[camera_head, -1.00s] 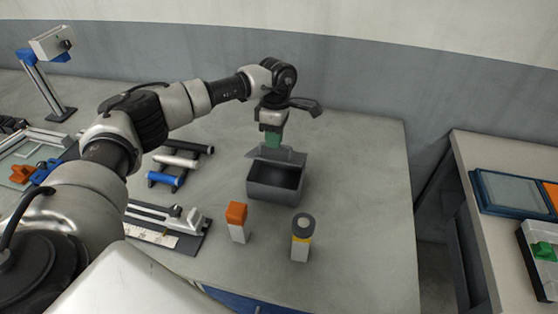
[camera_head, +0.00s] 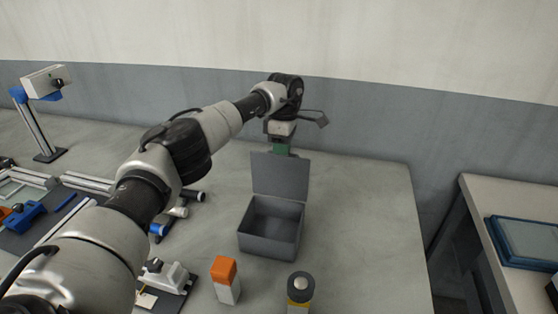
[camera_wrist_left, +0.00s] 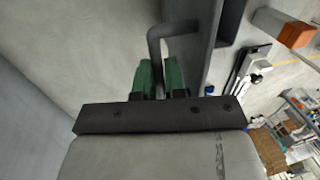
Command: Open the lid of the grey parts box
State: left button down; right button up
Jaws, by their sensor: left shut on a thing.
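The grey parts box (camera_head: 268,246) stands on the table in the head view. Its lid (camera_head: 280,178) is raised about upright at the back edge, and the box's inside shows empty. My left gripper (camera_head: 281,150) is behind the lid's top edge, mostly hidden by it. In the left wrist view its green fingers (camera_wrist_left: 160,76) are shut on the lid's dark bent handle (camera_wrist_left: 156,38). The lid's grey face (camera_wrist_left: 196,48) lies just beside the fingers. My right gripper is in neither view.
An orange-capped block (camera_head: 226,280) and a grey-topped cylinder (camera_head: 300,288) stand in front of the box. Rollers (camera_head: 187,203) lie to its left, partly behind my arm. The table right of the box is clear. A second table (camera_head: 480,215) stands at right.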

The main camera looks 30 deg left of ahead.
pick_arm(q)
jog(key=shift+w+a+f+b, duration=0.2)
jog(key=shift+w+f+b, duration=0.25)
jog(key=shift+w+f, duration=0.4)
jog(key=c, duration=1.2)
grip_release()
jog(key=shift+w+a, duration=0.1)
jog(key=shift+r, duration=0.15)
